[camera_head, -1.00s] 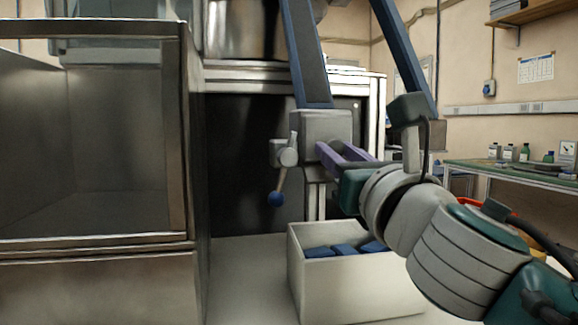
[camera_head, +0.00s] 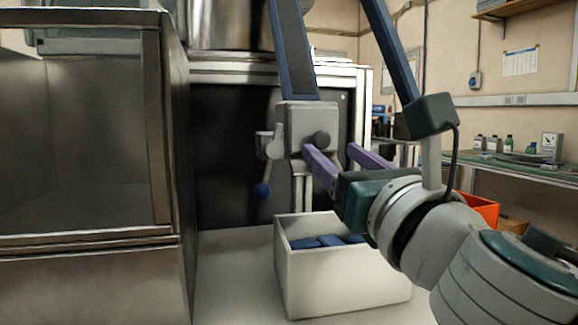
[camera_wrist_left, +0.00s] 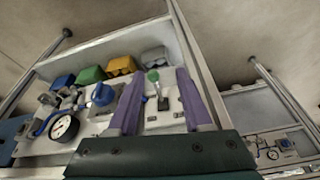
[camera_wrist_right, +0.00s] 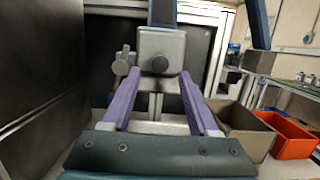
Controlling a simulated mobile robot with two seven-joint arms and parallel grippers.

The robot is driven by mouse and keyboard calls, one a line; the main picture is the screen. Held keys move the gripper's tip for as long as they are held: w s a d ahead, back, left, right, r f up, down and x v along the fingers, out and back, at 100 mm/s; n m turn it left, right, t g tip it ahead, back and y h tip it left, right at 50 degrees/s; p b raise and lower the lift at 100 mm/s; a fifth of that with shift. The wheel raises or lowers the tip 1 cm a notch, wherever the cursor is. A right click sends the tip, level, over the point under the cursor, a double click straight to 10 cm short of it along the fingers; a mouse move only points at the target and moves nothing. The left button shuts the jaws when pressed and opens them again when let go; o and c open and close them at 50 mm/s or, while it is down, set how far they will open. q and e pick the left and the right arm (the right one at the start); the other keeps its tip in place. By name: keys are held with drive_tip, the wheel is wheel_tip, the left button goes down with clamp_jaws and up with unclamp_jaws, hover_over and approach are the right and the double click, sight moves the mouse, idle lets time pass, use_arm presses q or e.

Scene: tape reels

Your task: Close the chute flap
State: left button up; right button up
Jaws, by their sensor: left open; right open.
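A lever with a blue ball (camera_head: 263,190) hangs at the box's left side. I cannot tell which part is the flap or how it stands. My right gripper (camera_head: 331,149) is open and empty, its purple fingers pointing at the box.
A white bin (camera_head: 345,285) with blue pieces stands below the box. A metal cabinet (camera_head: 90,285) fills the left. An orange bin (camera_wrist_right: 290,135) stands at the right.

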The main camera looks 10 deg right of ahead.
drive_tip(key=v, duration=0.5)
drive_tip(key=shift+s, duration=0.3)
